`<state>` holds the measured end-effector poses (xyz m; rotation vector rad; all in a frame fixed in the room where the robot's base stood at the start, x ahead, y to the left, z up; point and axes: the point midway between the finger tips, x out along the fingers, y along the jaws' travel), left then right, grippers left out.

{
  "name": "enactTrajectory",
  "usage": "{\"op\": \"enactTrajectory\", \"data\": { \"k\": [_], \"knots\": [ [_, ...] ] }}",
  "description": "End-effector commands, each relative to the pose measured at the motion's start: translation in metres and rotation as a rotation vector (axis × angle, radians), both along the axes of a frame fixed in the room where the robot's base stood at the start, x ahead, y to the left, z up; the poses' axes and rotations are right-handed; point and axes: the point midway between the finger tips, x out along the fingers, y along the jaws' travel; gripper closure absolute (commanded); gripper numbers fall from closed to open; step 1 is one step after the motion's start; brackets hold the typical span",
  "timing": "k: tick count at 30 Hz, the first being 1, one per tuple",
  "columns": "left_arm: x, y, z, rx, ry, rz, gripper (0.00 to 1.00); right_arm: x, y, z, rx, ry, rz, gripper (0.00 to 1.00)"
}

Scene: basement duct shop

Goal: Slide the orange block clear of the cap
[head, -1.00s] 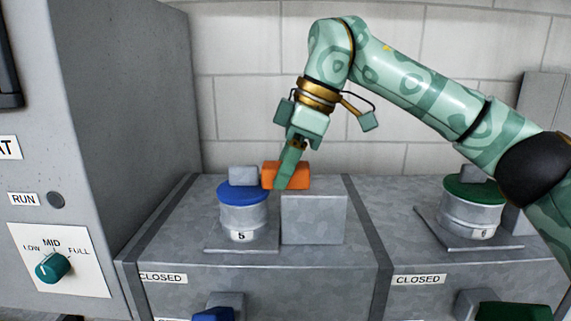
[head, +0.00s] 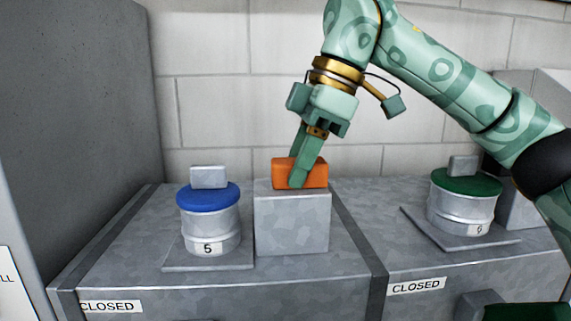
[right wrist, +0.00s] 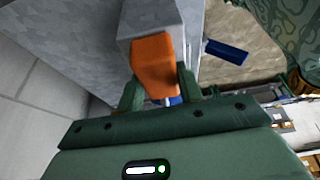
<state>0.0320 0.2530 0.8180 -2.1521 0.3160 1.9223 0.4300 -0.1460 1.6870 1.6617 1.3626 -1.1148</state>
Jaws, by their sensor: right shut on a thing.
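The orange block (head: 308,172) rests on or just above the top of a plain grey block (head: 292,222). My right gripper (head: 300,178) points down and is shut on it. In the right wrist view the orange block (right wrist: 155,65) sits between the two green fingers. The blue cap (head: 208,199), with a grey knob on top, covers a round metal collar marked 5 to the left of the grey block. A clear gap shows between the cap and the orange block. My left gripper is in neither view.
A green cap (head: 466,183) on another metal collar stands at the right, on a separate grey duct section. CLOSED labels (head: 109,306) mark the duct fronts. A tall grey cabinet (head: 95,110) rises at the left. A pale block wall stands behind.

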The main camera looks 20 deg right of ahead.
Motion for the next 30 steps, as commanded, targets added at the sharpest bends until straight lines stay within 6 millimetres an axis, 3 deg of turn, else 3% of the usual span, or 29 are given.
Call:
{"op": "enactTrajectory", "data": {
  "k": [3,4,6,20,25,30],
  "knots": [
    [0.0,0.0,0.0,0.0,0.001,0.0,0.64,0.001,-0.001,0.003,0.004,-0.007,-0.006,1.0],
    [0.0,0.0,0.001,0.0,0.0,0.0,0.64,0.001,-0.001,0.003,0.004,-0.007,-0.006,0.58],
    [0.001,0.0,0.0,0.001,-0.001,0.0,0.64,0.001,-0.001,0.003,0.004,-0.006,-0.005,0.42],
    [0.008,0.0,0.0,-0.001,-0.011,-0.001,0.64,0.0,-0.001,0.004,0.001,-0.002,-0.003,0.42],
    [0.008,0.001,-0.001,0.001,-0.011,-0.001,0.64,-0.001,-0.011,0.027,0.003,-0.006,-0.006,0.42],
    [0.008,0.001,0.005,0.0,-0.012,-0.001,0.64,-0.005,-0.029,0.073,0.004,-0.007,-0.009,0.42]
  ]
}}
